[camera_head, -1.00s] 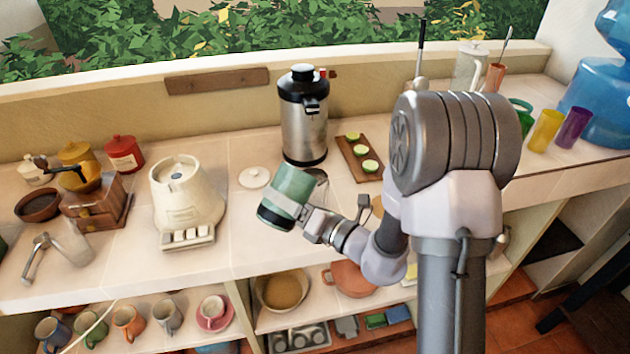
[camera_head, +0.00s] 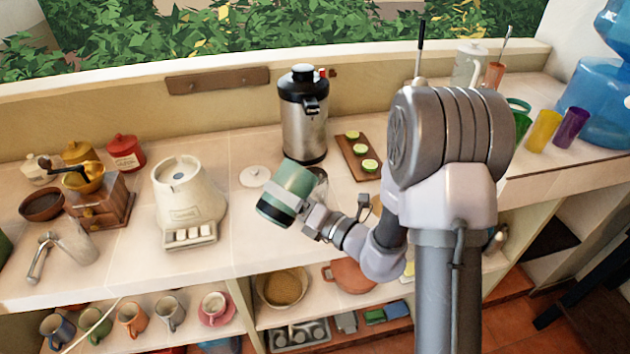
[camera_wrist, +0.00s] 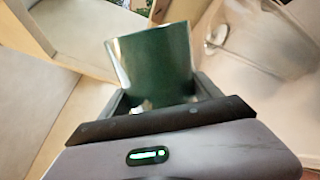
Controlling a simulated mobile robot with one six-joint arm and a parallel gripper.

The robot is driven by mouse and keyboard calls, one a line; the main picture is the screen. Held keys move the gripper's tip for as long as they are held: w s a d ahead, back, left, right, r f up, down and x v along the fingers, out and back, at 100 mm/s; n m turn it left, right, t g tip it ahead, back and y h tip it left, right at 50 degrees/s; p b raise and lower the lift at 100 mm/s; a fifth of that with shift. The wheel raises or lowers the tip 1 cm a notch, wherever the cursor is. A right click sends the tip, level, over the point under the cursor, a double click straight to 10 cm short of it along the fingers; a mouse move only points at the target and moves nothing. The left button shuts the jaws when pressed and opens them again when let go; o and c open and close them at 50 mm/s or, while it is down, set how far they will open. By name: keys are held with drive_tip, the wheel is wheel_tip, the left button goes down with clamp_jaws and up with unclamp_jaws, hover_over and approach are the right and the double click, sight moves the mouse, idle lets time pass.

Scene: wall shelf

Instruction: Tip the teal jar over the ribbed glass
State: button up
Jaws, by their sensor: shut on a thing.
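The teal jar (camera_head: 287,193) is held above the counter in the head view, tilted with its dark end down to the left. My gripper (camera_head: 300,211) is shut on it from the right. In the wrist view the jar (camera_wrist: 150,58) sits between the jaws (camera_wrist: 157,95) and looks dark green. A small clear vessel (camera_head: 319,174) shows just behind the jar in the head view, mostly hidden by it; it may be the ribbed glass, but I cannot make out ribs. A clear round rim (camera_wrist: 216,34) shows at the right of the wrist view. No contents are seen leaving the jar.
A steel flask (camera_head: 304,125) stands behind the jar, with a board of lime slices (camera_head: 358,156) to its right. A white lid (camera_head: 255,176) lies to the left, near a cream appliance (camera_head: 187,200).

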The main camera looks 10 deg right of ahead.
sight(303, 177)
drive_tip(key=shift+w+d+r+m+p, duration=0.1)
drive_tip(key=shift+d+r+m+p, duration=0.05)
drive_tip(key=shift+r+m+p, duration=1.4)
idle(1.2)
drive_tip(key=shift+w+d+r+m+p, duration=0.25)
drive_tip(key=shift+w+d+m+p, duration=0.2)
drive_tip(key=shift+m+p, duration=0.65)
idle(0.9)
drive_tip(key=shift+w+d+r+m+p, duration=0.2)
drive_tip(key=shift+r+m+p, duration=0.35)
drive_tip(key=shift+p, duration=0.95)
drive_tip(key=shift+w+d+r+m+p, duration=0.1)
drive_tip(key=shift+d+r+m+p, duration=0.45)
drive_tip(key=shift+p, duration=0.9)
